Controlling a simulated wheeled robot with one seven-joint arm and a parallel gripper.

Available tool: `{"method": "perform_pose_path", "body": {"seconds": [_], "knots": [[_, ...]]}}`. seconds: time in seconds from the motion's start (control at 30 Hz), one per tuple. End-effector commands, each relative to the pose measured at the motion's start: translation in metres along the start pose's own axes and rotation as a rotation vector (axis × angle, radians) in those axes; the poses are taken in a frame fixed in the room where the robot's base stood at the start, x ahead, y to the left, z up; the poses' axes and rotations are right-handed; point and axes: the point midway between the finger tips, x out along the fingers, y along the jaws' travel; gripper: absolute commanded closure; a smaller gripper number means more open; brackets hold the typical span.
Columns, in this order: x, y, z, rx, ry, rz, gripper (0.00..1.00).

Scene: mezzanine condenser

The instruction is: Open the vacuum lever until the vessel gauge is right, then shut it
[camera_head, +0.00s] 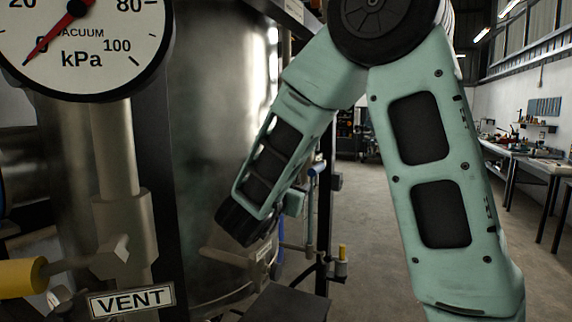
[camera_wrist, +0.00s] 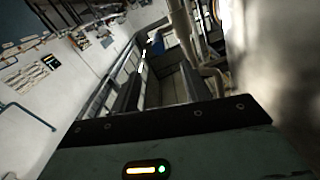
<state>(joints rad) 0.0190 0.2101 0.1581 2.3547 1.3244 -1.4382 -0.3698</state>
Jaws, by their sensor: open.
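The vessel gauge (camera_head: 85,70), a round white dial marked VACUUM kPa, fills the upper left of the head view. Its red needle points down-left, near the low end of the scale below 20. A grey lever-like bar (camera_head: 225,257) with a small unreadable label (camera_head: 264,250) is low on the steel vessel (camera_head: 222,90); I cannot tell whether it is the vacuum lever. My arm reaches down in front of the vessel, its dark wrist end just above that bar.
A yellow-handled valve (camera_head: 22,277) with a VENT sign (camera_head: 132,301) is at lower left. Pipes and a yellow-topped fitting (camera_head: 342,254) stand right of the vessel. A workbench (camera_head: 525,155) lines the right wall. Open floor (camera_head: 365,210) lies between.

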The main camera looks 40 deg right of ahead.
Motion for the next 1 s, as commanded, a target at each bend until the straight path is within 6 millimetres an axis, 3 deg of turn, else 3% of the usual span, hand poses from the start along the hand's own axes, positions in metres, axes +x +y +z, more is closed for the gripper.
{"method": "perform_pose_path", "body": {"seconds": [0.27, 0.8, 1.0], "knots": [[0.029, 0.006, -0.006, -0.005, 0.016, 0.028, 0.54], [0.139, 0.007, -0.008, -0.004, 0.014, 0.023, 0.54], [0.166, 0.007, -0.007, -0.003, 0.013, 0.021, 0.54]]}}
